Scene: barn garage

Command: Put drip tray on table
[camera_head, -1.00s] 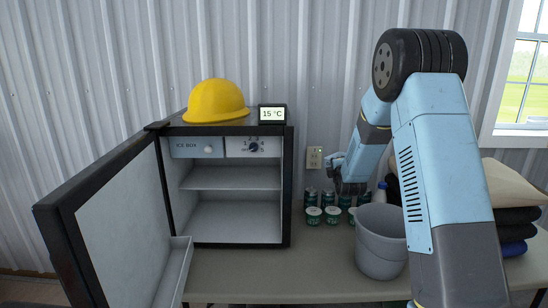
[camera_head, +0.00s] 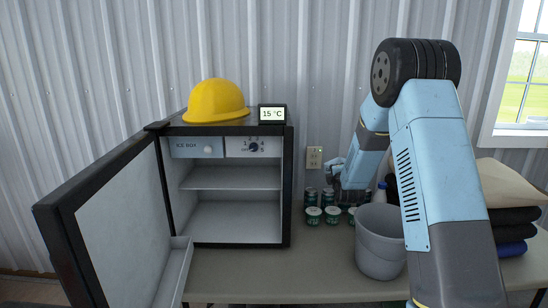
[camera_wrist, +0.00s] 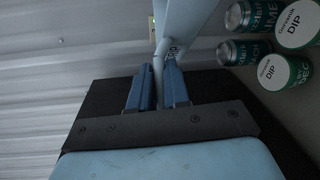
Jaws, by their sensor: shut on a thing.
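In the wrist view my gripper (camera_wrist: 159,86) is shut on a thin pale-blue piece with small lettering, which I take to be the drip tray (camera_wrist: 182,22); it is seen nearly edge-on and mostly cut off by the frame. In the head view my gripper (camera_head: 338,176) is over the back of the table, right of the fridge and close behind the cans. The tray is hard to tell from the gripper there. The table (camera_head: 235,272) is grey-beige, with bare surface in front of the fridge.
The open fridge (camera_head: 289,190) stands on the table's left, its door (camera_head: 105,225) swung out left. A yellow hard hat (camera_head: 215,100) is on top. Several green cans (camera_head: 313,216), a grey bucket (camera_head: 378,245) and folded cloths (camera_head: 512,215) take up the right side.

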